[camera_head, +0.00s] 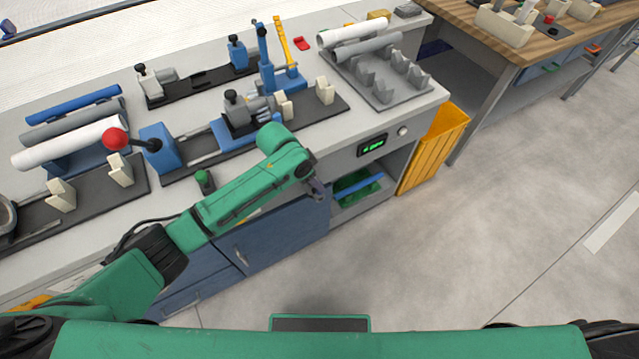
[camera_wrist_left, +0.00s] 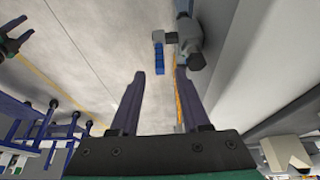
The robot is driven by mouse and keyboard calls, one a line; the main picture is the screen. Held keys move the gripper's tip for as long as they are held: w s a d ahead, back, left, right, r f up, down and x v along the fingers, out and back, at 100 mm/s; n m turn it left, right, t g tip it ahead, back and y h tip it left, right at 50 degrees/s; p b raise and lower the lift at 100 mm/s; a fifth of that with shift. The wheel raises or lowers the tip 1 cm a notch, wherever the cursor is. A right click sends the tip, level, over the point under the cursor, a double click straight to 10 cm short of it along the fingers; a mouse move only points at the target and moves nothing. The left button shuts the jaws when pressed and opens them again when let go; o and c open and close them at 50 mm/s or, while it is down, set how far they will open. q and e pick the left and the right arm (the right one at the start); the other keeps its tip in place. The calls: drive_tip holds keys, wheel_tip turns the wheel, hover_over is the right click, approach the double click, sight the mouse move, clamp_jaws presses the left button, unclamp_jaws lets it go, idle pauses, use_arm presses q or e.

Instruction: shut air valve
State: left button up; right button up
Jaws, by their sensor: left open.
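The air valve shows in the left wrist view as a blue lever handle (camera_wrist_left: 159,58) joined to a dark grey valve body (camera_wrist_left: 191,45) on a pipe. In the head view I cannot make the valve out. My left gripper (camera_head: 319,189) hangs in front of the bench's front edge, its fingers small and dark in that view. In the left wrist view the left gripper (camera_wrist_left: 160,72) is open and empty. The blue handle appears in the gap near its fingertips; whether they touch it, I cannot tell. A dark forked shape at the far left may be my right gripper.
The grey bench (camera_head: 345,140) holds pipe fixtures, a red-knobbed lever (camera_head: 115,138) and a grey pipe rack (camera_head: 385,85). A yellow bin (camera_head: 432,150) stands at its right end. A wooden-topped table (camera_head: 530,35) is behind. The floor at right is clear.

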sight(319, 192)
use_arm(q)
drive_tip(key=x, duration=0.4)
drive_tip(key=shift+d+f, duration=0.1)
clamp_jaws()
idle(1.3)
